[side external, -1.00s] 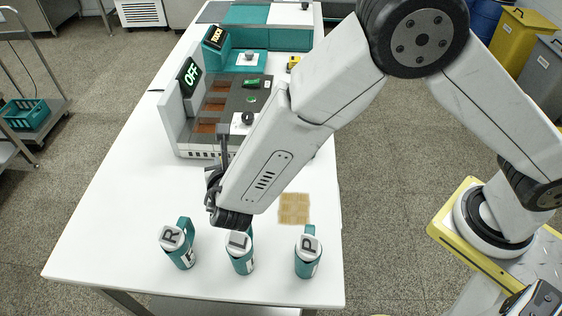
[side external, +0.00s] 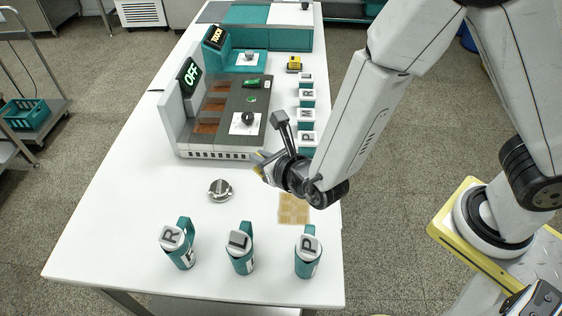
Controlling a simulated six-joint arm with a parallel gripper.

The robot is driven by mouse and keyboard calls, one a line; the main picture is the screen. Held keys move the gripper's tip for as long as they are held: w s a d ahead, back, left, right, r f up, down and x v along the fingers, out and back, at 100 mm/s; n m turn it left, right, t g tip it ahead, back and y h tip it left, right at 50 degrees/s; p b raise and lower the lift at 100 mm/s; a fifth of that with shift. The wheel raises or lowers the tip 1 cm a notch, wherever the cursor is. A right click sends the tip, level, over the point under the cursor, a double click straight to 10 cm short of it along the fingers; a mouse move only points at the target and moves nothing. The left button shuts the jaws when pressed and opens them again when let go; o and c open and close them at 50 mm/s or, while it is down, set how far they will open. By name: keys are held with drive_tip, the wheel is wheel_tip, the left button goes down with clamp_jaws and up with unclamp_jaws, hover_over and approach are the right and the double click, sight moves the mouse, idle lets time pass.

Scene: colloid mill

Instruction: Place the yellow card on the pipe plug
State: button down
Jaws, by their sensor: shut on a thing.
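My gripper (side external: 264,166) is above the table, in front of the machine's right part, pointing left. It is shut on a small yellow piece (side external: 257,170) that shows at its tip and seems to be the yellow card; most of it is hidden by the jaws. A round silver metal piece with a raised grip, seemingly the pipe plug (side external: 220,190), lies on the white table to the left of and nearer than my gripper. The gripper is apart from it, and I see no card on top of it.
Teal canisters marked R (side external: 179,248), L (side external: 240,252) and P (side external: 308,256) stand along the front. A tan square board (side external: 294,208) lies below my arm. The machine with an OFF display (side external: 191,77) stands behind. Several small lettered teal containers (side external: 307,115) line the right edge.

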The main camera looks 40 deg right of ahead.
drive_tip(key=w+a+f, duration=0.3)
drive_tip(key=w+f, duration=0.2)
drive_tip(key=w, duration=0.4)
hover_over(218, 186)
drive_tip(key=shift+s+d+f, duration=0.1)
drive_tip(key=shift+f, duration=1)
drive_tip(key=shift+s+d+f, duration=0.1)
drive_tip(key=shift+f, duration=1)
drive_tip(key=shift+w+a+f, duration=0.1)
drive_tip(key=shift+w+f, duration=0.15)
drive_tip(key=shift+f, duration=1.55)
drive_tip(key=shift+f, duration=0.15)
drive_tip(key=c, duration=0.8)
unclamp_jaws()
drive_tip(key=shift+o, duration=0.2)
